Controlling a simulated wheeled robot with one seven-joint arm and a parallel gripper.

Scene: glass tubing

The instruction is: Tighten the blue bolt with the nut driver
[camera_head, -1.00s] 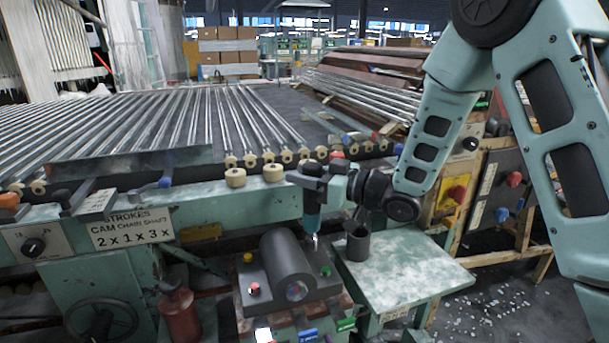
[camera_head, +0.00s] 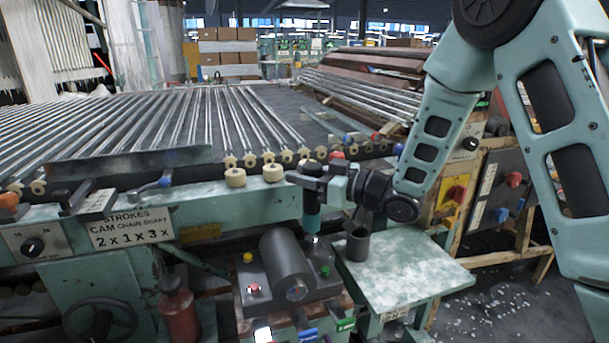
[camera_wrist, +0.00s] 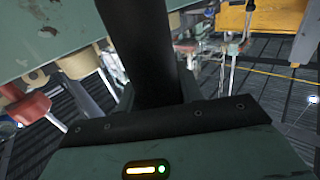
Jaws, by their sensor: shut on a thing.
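My gripper (camera_head: 311,186) is shut on the nut driver (camera_head: 311,222), which has a teal handle and points down. It stands over the back right part of the dark fixture (camera_head: 285,262) with a thick grey cylinder. A yellow bolt (camera_head: 248,257), a red bolt (camera_head: 254,288) and a green bolt (camera_head: 325,271) show on the fixture. I cannot make out the blue bolt; the driver's lower end may hide it. I cannot tell whether the driver touches a bolt. In the wrist view a dark shaft-like shape (camera_wrist: 140,50) fills the middle.
A dark cup (camera_head: 357,244) stands on the pale green side table (camera_head: 405,277), right of the fixture; the rest of that top is clear. The large machine with rows of glass tubes (camera_head: 230,120) lies behind. Knobs and rollers line its front edge close to my gripper.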

